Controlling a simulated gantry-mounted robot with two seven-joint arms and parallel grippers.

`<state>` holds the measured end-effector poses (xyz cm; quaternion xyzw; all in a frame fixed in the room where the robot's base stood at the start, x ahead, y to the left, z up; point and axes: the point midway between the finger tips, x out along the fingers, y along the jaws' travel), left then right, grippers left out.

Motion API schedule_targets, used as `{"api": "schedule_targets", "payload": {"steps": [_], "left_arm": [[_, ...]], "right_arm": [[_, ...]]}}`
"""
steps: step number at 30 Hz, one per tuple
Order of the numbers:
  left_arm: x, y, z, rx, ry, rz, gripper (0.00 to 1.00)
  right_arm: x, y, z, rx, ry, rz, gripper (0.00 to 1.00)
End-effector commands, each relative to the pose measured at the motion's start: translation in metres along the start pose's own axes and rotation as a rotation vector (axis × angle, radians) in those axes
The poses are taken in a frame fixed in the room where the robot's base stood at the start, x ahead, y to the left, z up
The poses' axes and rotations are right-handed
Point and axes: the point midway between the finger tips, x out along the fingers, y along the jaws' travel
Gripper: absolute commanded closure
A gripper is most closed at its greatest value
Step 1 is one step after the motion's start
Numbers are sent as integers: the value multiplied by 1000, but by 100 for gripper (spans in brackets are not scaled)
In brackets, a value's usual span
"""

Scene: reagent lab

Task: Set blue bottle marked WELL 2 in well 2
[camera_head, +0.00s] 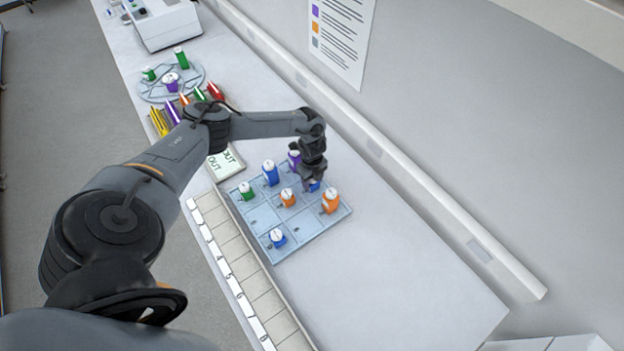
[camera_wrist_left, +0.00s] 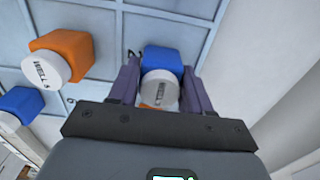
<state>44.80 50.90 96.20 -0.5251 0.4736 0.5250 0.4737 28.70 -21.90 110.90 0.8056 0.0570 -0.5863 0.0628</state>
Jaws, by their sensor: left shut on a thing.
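My left gripper (camera_head: 314,182) is over the far right part of the light-blue bottle tray (camera_head: 308,235), its jaws shut on a blue bottle (camera_head: 315,187). In the left wrist view the blue bottle (camera_wrist_left: 162,61) sits between the two fingers (camera_wrist_left: 160,72), its white cap towards the camera. The cap's lettering is too small to read for sure. I cannot tell whether the bottle still touches the tray. The pale strip of numbered wells (camera_head: 231,248) runs along the tray's left side. Its larger numbers show, but the far-end ones, including 2, are not clearly readable. My right gripper is not in view.
Orange bottles (camera_head: 331,203) (camera_head: 288,199), another blue bottle (camera_head: 270,175), a lower blue one (camera_head: 278,240), a green bottle (camera_head: 246,192) and a purple one (camera_head: 294,159) stand in the tray. An OUT card (camera_head: 226,163) lies beyond it. The table's right front is clear.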

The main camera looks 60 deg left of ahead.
Motion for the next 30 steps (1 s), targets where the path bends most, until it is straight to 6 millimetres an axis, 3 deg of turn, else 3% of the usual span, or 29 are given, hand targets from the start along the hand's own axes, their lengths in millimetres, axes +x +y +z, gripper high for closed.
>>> {"api": "schedule_targets", "payload": {"steps": [11, 12, 17, 30], "left_arm": [[4, 0, 0, -1, 0, 0, 81], [4, 0, 0, -1, 0, 0, 48], [3, 0, 0, -1, 0, 0, 26], [-7, -1, 0, 0, 1, -2, 26]], "right_arm": [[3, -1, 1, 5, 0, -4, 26], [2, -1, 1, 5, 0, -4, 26], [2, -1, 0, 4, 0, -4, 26], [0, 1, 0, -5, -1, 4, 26]]}}
